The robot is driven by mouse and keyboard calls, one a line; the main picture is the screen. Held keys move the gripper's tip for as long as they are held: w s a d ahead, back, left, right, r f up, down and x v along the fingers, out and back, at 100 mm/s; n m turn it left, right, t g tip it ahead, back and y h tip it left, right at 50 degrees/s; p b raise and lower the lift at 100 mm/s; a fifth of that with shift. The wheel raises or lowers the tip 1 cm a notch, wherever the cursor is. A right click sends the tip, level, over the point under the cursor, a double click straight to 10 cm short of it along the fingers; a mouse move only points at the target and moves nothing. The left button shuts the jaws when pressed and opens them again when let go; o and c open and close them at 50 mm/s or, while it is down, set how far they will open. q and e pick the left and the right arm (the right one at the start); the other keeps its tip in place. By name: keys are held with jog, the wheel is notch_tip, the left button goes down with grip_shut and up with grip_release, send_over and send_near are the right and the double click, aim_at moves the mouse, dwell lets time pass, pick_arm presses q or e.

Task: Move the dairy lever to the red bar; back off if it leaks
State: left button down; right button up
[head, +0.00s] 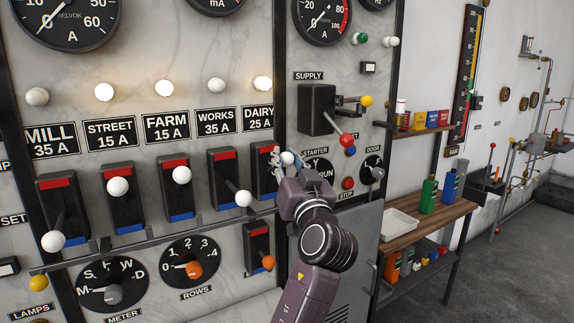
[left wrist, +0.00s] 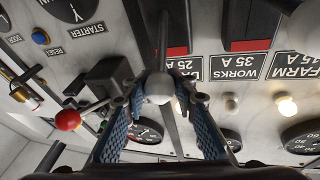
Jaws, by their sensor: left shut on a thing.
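The dairy lever's white ball knob (head: 287,158) stands out in front of its black switch box (head: 261,174), under the DAIRY 25 A plate (head: 258,118). The box has a red bar (head: 261,150) at its top and a blue bar (head: 266,196) at its bottom. The knob is nearer the red bar's height than the blue's. My left gripper (head: 282,158) is shut on the knob, which shows between both blue fingers in the left wrist view (left wrist: 159,88). Fingers and wrist hide part of the lever, so its contact with the red bar cannot be told. My right gripper is out of view.
The works lever knob (head: 243,198) sits close left, lower down. The supply switch's red knob (head: 346,139) is close right. A rail (head: 165,238) runs below the levers.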

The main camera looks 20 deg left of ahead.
pick_arm(q)
jog(key=shift+s+r, duration=0.1)
jog(key=shift+r, duration=0.2)
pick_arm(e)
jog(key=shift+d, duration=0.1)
pick_arm(q)
jog(key=c, duration=2)
grip_release()
jog(key=o, duration=0.4)
jog(key=shift+s+d, duration=0.1)
jog(key=shift+s, duration=0.15)
jog(key=shift+w, duration=0.1)
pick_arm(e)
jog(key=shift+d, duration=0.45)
pick_arm(q)
notch_tip(320, 180, up, 10)
jog(key=shift+f, duration=0.1)
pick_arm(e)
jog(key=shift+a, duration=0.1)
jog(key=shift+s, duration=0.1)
